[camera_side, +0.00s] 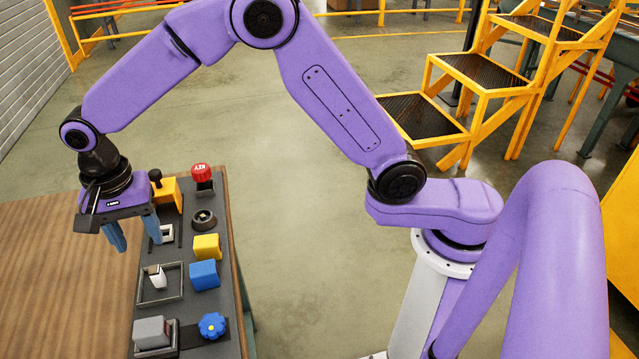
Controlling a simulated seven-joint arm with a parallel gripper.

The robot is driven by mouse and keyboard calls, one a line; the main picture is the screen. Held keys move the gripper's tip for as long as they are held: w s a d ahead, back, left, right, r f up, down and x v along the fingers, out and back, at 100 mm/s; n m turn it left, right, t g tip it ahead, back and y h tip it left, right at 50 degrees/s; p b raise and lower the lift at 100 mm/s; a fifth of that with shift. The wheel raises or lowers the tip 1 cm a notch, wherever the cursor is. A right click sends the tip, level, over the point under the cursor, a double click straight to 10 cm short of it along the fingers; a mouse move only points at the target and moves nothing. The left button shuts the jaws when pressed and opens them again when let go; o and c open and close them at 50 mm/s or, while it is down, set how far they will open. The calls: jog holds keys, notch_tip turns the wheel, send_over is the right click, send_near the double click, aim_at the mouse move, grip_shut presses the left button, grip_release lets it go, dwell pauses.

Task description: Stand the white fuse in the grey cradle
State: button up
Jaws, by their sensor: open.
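My gripper (136,236), with blue fingers, hangs over the left side of a dark panel. Its jaws are apart, with nothing seen between them. A small white piece that looks like the fuse (157,277) is inside a grey rectangular frame (179,297) on the panel, below the gripper in the picture. It appears slightly tilted; I cannot tell how it is seated. I cannot tell for sure whether this frame is the cradle. The gripper is apart from the white piece.
The panel also carries a red KEY knob (202,173), a yellow lever unit (167,193), a dark round socket (204,219), a yellow block (207,246), a blue block (204,275), a blue knob (212,325) and a grey block (151,332). The wooden table (50,270) is bare at left.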

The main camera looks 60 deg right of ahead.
jog(key=s+d+r+n, duration=0.2)
jog(key=s+d+n, duration=0.8)
jog(key=s+d, duration=0.2)
jog(key=s+d+r+n, duration=0.1)
jog(key=s+d+n, duration=1)
jog(key=s, duration=0.6)
jog(key=shift+s+d+r, duration=0.15)
jog(key=shift+d+r, duration=0.25)
jog(key=shift+d, duration=0.75)
